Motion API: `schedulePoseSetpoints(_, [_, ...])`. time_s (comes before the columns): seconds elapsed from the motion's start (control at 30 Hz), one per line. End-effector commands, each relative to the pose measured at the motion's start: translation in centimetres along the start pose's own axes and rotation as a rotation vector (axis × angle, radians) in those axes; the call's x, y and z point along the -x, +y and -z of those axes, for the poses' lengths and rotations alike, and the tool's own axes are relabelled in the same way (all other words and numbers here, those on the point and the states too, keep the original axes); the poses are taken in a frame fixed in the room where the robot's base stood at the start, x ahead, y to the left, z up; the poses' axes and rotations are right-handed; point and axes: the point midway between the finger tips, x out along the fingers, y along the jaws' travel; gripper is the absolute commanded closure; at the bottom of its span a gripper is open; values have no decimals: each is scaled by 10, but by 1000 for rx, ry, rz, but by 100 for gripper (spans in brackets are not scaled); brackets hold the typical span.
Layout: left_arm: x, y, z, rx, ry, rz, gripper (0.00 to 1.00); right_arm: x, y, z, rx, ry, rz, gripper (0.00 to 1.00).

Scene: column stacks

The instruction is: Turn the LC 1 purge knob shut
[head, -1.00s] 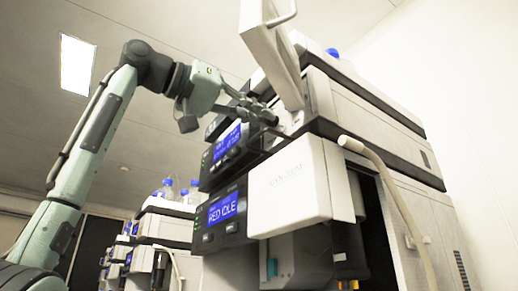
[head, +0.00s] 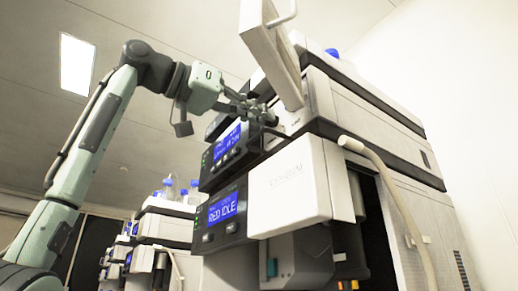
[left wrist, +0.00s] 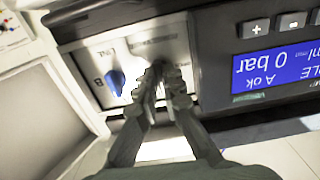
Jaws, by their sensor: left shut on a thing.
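My left gripper (head: 268,115) reaches in from the left to the upper front of the stack, below the raised white door (head: 272,55). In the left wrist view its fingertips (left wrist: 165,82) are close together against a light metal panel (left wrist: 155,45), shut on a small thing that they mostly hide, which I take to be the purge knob. A blue knob (left wrist: 116,82) beside the letter B sits on the same panel, left of the fingers and apart from them. My right gripper is not in view.
A lit pump display (left wrist: 275,72) with buttons is right of the fingers; in the head view it shows below the gripper (head: 228,143). A lower display (head: 222,208) reads RED IDLE. A white cover (head: 290,190) juts out below. A grey pipe (head: 395,185) stands at right.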

Motion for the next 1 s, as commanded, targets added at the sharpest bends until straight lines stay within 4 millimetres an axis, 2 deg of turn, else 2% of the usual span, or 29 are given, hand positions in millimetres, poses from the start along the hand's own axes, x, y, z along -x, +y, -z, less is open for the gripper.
schedulePoseSetpoints(0.03, [-1, 0, -2, -1, -7, -1, 100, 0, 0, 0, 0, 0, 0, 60])
schedulePoseSetpoints(0.07, [-1, 0, -2, -1, -7, -1, 89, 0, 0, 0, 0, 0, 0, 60])
schedulePoseSetpoints(0.2, [-1, 0, -2, -1, -5, -1, 72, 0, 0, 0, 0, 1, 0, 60])
schedulePoseSetpoints(0.57, [4, 0, 0, 0, -1, 0, 72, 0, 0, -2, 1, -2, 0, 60])
schedulePoseSetpoints(0.67, [17, -1, 0, -1, 1, 1, 72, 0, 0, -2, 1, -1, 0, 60])
schedulePoseSetpoints(1.0, [88, -1, 0, 0, 1, 2, 72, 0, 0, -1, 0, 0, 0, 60])
